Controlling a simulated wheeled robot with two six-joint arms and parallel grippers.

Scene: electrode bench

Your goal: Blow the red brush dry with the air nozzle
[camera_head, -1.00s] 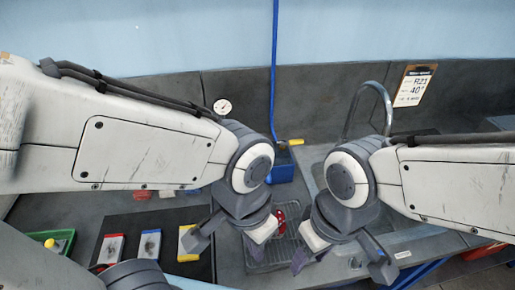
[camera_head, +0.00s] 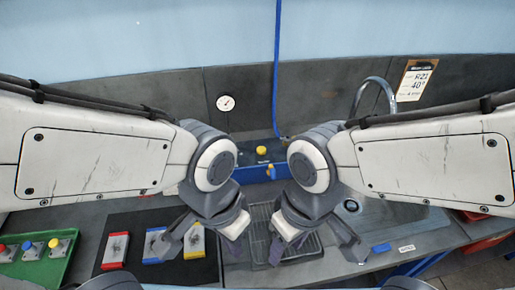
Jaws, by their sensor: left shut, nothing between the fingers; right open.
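My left gripper (camera_head: 233,246) is shut and empty, pointing down between the dark mat and the wire rack. My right gripper (camera_head: 289,246) is open and empty over the rack, apart from the left one. I cannot make out a red brush for certain. Behind my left arm, only a sliver of something red (camera_head: 142,193) shows at the back of the bench.
Red, blue and yellow edged blocks lie on the dark mat (camera_head: 135,273); the red-edged block (camera_head: 113,250) is leftmost. A green tray (camera_head: 62,270) with coloured-topped pieces is at far left. The wire rack (camera_head: 304,252) and sink (camera_head: 382,222) with arched tap (camera_head: 366,86) are right.

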